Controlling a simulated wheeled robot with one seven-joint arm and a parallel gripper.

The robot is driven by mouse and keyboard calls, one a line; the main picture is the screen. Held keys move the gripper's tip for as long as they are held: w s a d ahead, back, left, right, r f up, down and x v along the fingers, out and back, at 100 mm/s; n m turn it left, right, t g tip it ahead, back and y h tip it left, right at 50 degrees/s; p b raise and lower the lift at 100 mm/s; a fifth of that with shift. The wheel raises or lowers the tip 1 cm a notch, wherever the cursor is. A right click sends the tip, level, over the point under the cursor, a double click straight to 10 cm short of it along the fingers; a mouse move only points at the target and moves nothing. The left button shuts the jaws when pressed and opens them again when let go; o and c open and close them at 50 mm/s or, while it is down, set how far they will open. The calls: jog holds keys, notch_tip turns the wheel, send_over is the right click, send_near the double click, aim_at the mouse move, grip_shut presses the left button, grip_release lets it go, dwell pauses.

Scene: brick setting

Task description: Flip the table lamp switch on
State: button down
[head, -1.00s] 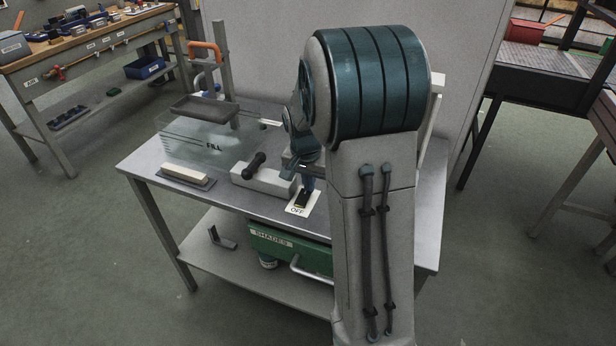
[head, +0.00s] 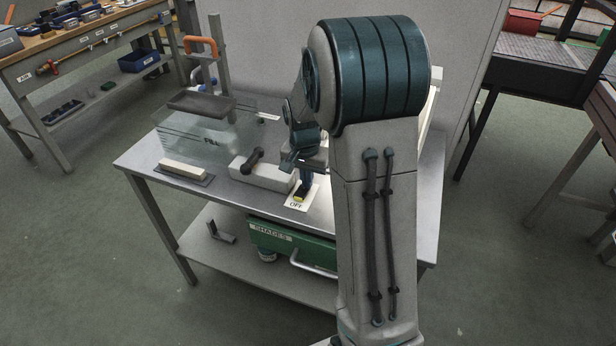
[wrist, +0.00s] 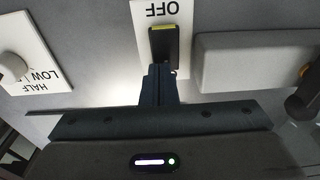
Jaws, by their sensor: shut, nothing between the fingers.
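A small black rocker switch with a yellow edge (wrist: 163,43) sits on a white plate marked OFF (wrist: 157,10). It also shows in the head view (head: 300,194), on the grey bench. My gripper (wrist: 160,72) is shut and empty. Its fingertips are close to the end of the switch away from the OFF word; I cannot tell if they touch. In the head view my gripper (head: 309,168) is just behind the switch. I cannot make out a lamp; my arm hides the bench's right part. A bright patch lies on the bench beside my fingers in the wrist view.
A grey block with a black lever (head: 262,178) stands left of the switch. A clear tank marked FILL (head: 205,142) and a whetstone on a base (head: 185,170) are further left. A knob on a HALF/LOW plate (wrist: 30,60) lies on the switch's other side.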

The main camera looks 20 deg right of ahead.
jog(key=shift+s+a+r, duration=0.15)
jog(key=shift+s+a, duration=0.05)
jog(key=shift+s, duration=0.05)
notch_tip(320, 180, up, 14)
jog(key=w+d+p, duration=0.1)
jog(key=p, duration=0.2)
jog(key=shift+w+d, duration=0.25)
jog(key=shift+w, duration=0.05)
dwell(0.5)
jog(key=s+a+r+n+t+p, duration=0.1)
jog(key=s+a+n, duration=0.3)
jog(key=s, duration=0.7)
jog(key=s+a+r+n+t+p, duration=0.1)
jog(key=s+a+n, duration=0.3)
jog(key=s, duration=0.7)
jog(key=shift+s+a+r+y+p, duration=0.2)
jog(key=shift+s+a+y+p, duration=0.1)
jog(key=shift+a+p, duration=0.2)
jog(key=shift+w, duration=0.1)
